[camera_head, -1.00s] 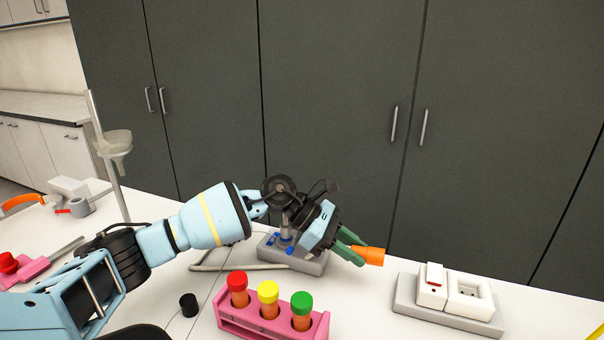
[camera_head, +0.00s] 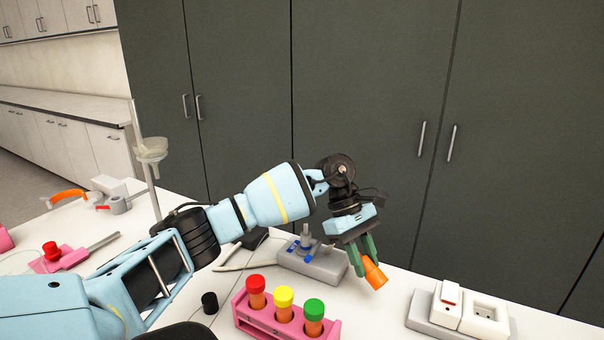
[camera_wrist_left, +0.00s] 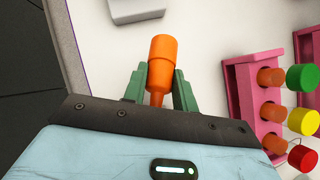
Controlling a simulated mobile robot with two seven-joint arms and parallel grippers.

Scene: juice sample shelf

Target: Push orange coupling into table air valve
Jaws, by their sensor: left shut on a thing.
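My left gripper (camera_head: 368,259) is shut on the orange coupling (camera_head: 375,274) and holds it above the white table. In the left wrist view the coupling (camera_wrist_left: 161,62) sits between the two green fingers (camera_wrist_left: 160,88), its wide end pointing away from the gripper. In the head view it is tilted, wide end down and to the right. The grey block with blue-handled valve fittings (camera_head: 314,261), apparently the table air valve, stands on the table left of the gripper, apart from the coupling. My right gripper is not in view.
A pink rack (camera_head: 270,322) with red, yellow and green capped tubes stands in front of the valve block. A grey base with white socket boxes (camera_head: 455,322) is at the right. A small black cylinder (camera_head: 209,302) lies left of the rack. Dark cabinets (camera_head: 370,110) stand behind the table.

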